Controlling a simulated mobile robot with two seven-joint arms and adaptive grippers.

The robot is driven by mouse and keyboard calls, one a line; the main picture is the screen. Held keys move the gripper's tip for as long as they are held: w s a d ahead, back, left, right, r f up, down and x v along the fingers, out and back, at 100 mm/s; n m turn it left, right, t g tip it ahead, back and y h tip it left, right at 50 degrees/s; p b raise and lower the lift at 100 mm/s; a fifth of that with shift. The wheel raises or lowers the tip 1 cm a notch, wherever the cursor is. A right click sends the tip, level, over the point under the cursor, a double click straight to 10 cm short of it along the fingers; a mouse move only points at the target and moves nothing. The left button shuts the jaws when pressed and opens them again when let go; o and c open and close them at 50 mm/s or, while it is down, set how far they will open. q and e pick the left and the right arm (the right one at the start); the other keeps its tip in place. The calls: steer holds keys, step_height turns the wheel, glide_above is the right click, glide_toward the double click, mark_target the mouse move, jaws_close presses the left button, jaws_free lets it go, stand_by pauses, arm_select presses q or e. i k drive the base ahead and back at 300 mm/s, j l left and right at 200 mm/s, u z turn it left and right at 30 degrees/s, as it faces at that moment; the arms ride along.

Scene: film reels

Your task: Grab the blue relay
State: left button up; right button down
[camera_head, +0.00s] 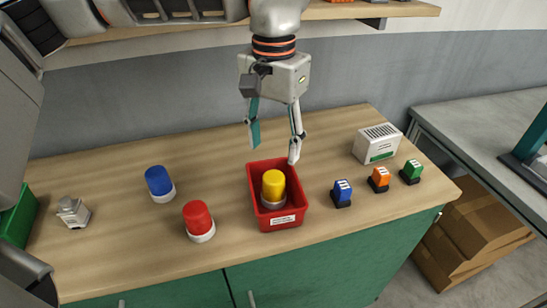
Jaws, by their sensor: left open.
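The blue relay (342,191) is a small blue block with a dark base and pale marks on top. It stands on the wooden worktop, right of the red bin, at the left end of a row with an orange relay (379,178) and a green relay (411,171). My left gripper (272,153) hangs down from the top middle, its two fingers apart with nothing between them. It is above and behind the red bin, up and to the left of the blue relay, and apart from it. My right gripper does not show.
The red bin (284,221) holds a yellow beacon (273,183). A red beacon (198,217), a blue beacon (158,181) and a small grey device (72,212) stand left. A white vented box (377,145) stands behind the relays. A shelf (345,11) runs above.

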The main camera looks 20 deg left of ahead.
mark_target(341, 193)
steer(key=k, duration=1)
